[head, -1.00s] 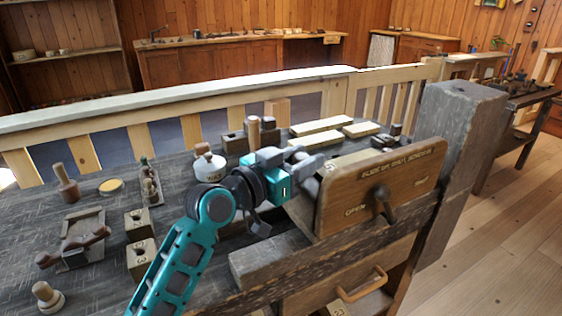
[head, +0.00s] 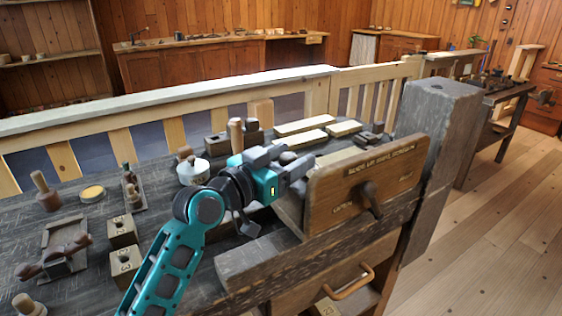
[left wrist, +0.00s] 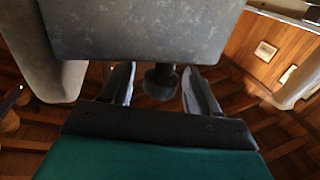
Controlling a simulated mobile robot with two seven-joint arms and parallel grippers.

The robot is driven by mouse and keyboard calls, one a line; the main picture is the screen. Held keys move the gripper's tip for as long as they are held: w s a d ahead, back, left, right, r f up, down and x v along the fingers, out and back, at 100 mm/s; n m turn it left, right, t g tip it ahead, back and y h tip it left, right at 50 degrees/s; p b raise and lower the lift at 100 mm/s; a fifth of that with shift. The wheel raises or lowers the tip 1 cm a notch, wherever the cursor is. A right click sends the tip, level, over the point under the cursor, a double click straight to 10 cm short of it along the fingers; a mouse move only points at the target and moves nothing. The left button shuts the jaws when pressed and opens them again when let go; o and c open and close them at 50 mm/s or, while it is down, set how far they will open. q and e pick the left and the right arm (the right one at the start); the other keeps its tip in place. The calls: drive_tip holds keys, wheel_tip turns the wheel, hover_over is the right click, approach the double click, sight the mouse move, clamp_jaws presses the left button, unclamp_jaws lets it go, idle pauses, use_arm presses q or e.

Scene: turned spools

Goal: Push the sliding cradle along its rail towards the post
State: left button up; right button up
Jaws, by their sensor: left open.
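The cradle (head: 365,180) is a wooden box-like piece with a lettered front board and a dark knob, sitting on the dark wooden rail (head: 290,262) along the bench front. The post (head: 435,130) is a thick grey square timber just right of and behind the cradle. My left gripper (head: 296,163) is at the cradle's upper left side; I cannot tell whether it touches. In the left wrist view its two fingers (left wrist: 163,90) are apart, with a dark round knob-like part between or beyond them and a grey block above. My right gripper is not in view.
Behind the gripper stand a white-lidded pot (head: 193,172), an upright wooden peg (head: 236,135) and pale wooden bars (head: 305,125). Numbered blocks (head: 122,232) stand left of my arm. A drawer with a curved handle (head: 350,284) is below the rail.

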use_arm(q)
drive_tip(key=v, duration=1.2)
drive_tip(key=shift+s+a, duration=0.25)
drive_tip(key=shift+s, duration=0.05)
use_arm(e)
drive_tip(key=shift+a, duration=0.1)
